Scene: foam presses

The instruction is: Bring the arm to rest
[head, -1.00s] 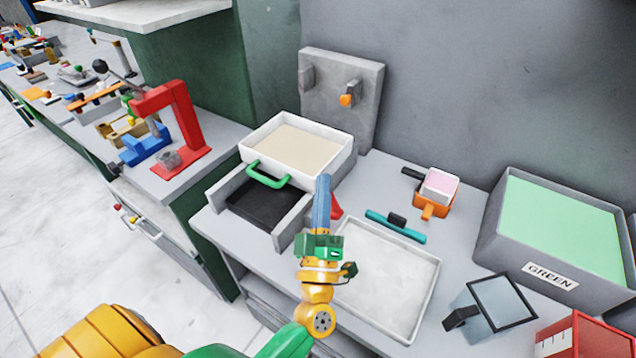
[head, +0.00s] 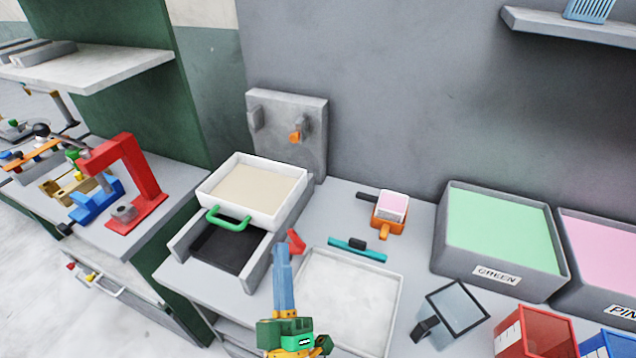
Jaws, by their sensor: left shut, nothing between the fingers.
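My left gripper (head: 281,258) comes up from the bottom edge, its narrow blue fingers pointing away from me and shut with nothing between them. It is over the left edge of the white shallow tray (head: 349,298) on the grey bench, beside the front of the press. A small red piece (head: 296,241) shows just by the fingertips; I cannot tell whether they touch it. The rest of my left arm is below the picture. My right gripper is not in view.
A white box with a green handle (head: 229,222) sits on the press rails. A teal bar (head: 357,249), an orange holder (head: 387,226) with a pink block, the GREEN bin (head: 497,272), a framed scoop (head: 453,311) and a red box (head: 537,331) stand to the right.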

